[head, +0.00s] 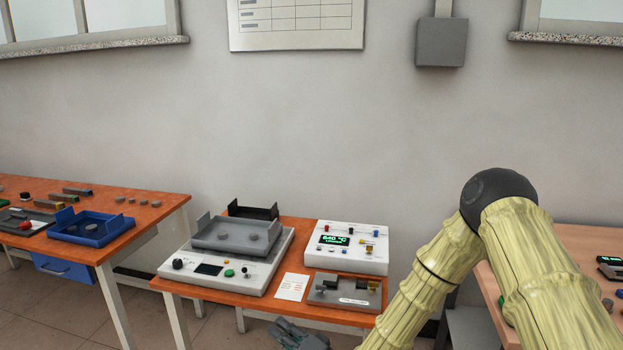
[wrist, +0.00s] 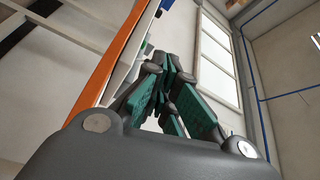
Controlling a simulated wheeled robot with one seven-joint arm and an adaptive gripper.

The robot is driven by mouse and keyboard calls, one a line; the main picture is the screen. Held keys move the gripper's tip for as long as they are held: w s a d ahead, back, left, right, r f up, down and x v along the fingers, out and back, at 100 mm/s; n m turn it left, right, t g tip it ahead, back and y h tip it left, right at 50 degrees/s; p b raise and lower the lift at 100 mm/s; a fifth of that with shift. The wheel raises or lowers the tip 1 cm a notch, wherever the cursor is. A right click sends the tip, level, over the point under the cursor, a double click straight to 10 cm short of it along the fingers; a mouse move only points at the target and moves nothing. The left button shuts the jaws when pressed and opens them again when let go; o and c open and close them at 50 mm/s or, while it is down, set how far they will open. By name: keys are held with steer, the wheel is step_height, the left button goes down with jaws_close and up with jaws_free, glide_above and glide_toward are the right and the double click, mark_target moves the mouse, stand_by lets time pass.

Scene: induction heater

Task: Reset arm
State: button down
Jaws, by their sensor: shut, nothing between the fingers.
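My arm comes in from the right of the head view, bent at a dark joint, with its sleeve-covered links running down to the lower edge. My gripper (head: 287,328) shows at the bottom of the head view, low in front of the middle orange table (head: 215,291). In the wrist view my gripper (wrist: 165,70) has its green-padded fingers drawn together, with nothing between them. The table's orange edge (wrist: 115,60) runs close along the left of the fingers in that view. I cannot tell the exact gap between gripper and table.
The middle table holds a white heater unit with a grey tray (head: 236,234), a white display box (head: 347,246), a grey fixture (head: 345,291) and a paper card (head: 292,287). A left table bears a blue tray (head: 91,227). Another table (head: 570,241) stands right, behind my arm.

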steer(key=s+d+f+n+g+h+p, duration=0.1)
steer(key=s+d+f+g+h, duration=0.1)
steer(key=s+d+f+h, duration=0.5)
steer(key=s+d+f+n+g+h+p, duration=0.1)
steer(key=s+d+f+g, duration=0.2)
steer(key=s+d+f, duration=0.7)
steer(key=s+d+f+n+g+h, duration=0.1)
steer(key=s+d+f+g+h, duration=0.1)
steer(key=s+d, duration=0.2)
steer(key=s+d+f+g+h, duration=0.2)
steer(key=s+d, duration=0.3)
steer(key=s, duration=0.6)
steer(key=s+d+f+n+g+h, duration=0.1)
steer(key=s+d+f+g+h, duration=0.1)
steer(key=s, duration=0.6)
steer(key=shift+s+d+f+n+g+p, duration=0.3)
steer(key=shift+d+f+g+p, duration=0.35)
steer(key=shift+d, duration=0.6)
